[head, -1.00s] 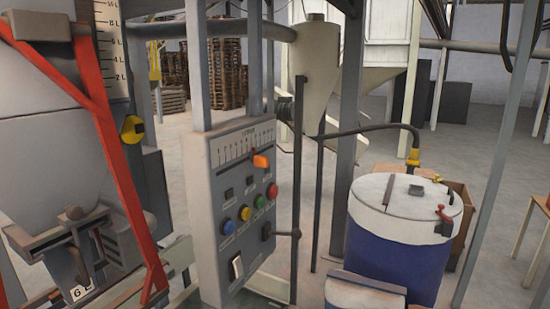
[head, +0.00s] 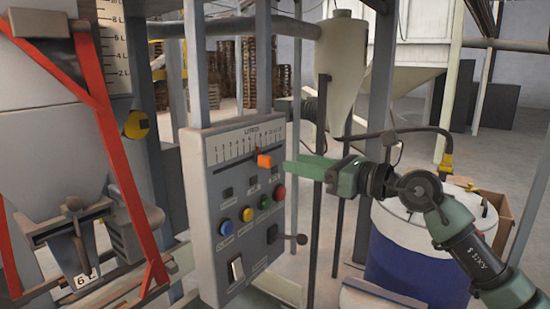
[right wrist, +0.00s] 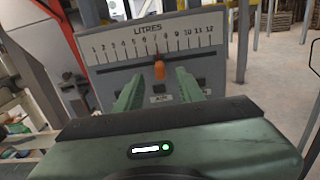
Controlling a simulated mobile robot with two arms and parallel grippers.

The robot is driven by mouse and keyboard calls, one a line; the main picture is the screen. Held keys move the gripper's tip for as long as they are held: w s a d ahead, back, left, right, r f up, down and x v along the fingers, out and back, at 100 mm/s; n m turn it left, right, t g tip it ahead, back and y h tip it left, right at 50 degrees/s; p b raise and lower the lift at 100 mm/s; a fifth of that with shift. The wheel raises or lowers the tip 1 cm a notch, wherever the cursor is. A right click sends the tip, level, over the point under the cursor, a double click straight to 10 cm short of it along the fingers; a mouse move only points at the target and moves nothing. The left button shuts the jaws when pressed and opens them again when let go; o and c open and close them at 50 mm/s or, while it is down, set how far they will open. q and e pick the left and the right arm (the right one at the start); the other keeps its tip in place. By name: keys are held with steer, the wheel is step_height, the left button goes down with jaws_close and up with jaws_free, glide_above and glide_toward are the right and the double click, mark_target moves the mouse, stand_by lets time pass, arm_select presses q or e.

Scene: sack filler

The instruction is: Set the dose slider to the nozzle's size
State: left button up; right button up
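The orange dose slider (head: 265,160) sits in a slot under the LITRES scale (head: 243,142) on the grey control panel. In the right wrist view the slider (right wrist: 159,70) stands at about 7 on the scale, which runs from 1 to 12. The nozzle (head: 72,240) at the lower left carries a tag (head: 82,281) that reads 6. My right gripper (head: 286,166) is in front of the panel at the slider. In the right wrist view its green fingers (right wrist: 158,76) are apart, one each side of the slider, with no visible contact. My left gripper is not in view.
Red bars (head: 118,165) frame the filler at left. A blue drum (head: 415,260) with a white lid stands at right, behind my right arm.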

mark_target(271, 158)
steer(key=p+x, duration=0.2)
steer(key=x, duration=0.4)
steer(key=shift+w+a+r+p, duration=0.1)
steer(key=shift+a+r+p, duration=0.05)
steer(key=shift+a+p, duration=0.2)
steer(key=shift+w+a, duration=0.35)
jaws_close()
steer(key=shift+f, duration=0.2)
stand_by(0.6)
